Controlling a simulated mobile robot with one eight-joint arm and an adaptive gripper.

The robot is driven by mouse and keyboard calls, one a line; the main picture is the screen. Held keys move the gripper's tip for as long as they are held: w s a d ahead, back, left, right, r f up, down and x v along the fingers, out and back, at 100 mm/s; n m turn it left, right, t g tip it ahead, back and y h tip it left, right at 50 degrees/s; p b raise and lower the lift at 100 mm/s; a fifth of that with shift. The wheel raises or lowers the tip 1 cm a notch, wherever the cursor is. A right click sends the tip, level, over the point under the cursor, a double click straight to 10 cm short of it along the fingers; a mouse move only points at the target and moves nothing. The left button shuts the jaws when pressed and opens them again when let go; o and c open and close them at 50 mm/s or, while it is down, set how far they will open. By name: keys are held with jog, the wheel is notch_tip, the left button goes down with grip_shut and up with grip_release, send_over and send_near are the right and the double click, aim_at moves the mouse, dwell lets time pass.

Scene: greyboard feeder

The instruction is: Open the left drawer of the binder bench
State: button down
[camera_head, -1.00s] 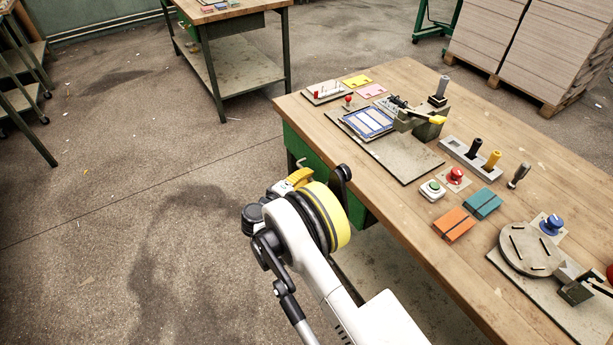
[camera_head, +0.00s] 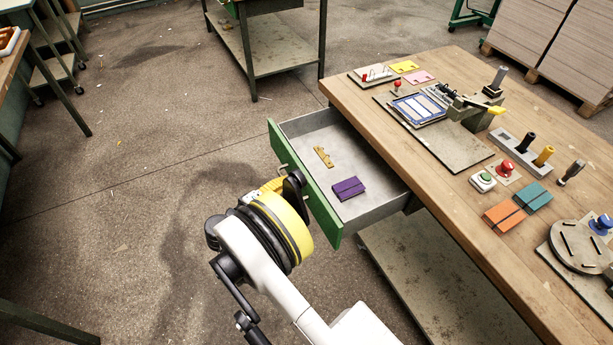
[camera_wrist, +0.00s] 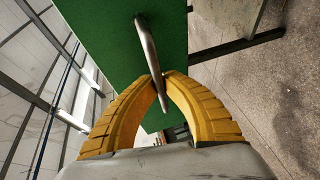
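The left drawer (camera_head: 300,187) of the binder bench (camera_head: 450,195) stands far out, with its green front facing my arm. Its grey inside shows a yellow piece (camera_head: 323,156) and a purple block (camera_head: 348,188). The metal bar handle (camera_wrist: 147,45) crosses the green front in the wrist view. My gripper's yellow fingers (camera_wrist: 158,80) close around the handle, their tips meeting at the bar. In the head view, my wrist hides most of the gripper and part of the handle.
The bench top carries a blue-and-white sheet on a board (camera_head: 419,108), push buttons (camera_head: 483,181), orange blocks (camera_head: 505,214) and teal blocks (camera_head: 532,196). A lower shelf (camera_head: 420,270) lies under the bench. The floor (camera_head: 130,220) left of the drawer is clear.

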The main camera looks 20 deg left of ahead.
jog(key=shift+s+a, duration=1.75)
jog(key=shift+s, duration=0.25)
jog(key=c, duration=1.5)
grip_release()
jog(key=v, duration=1.2)
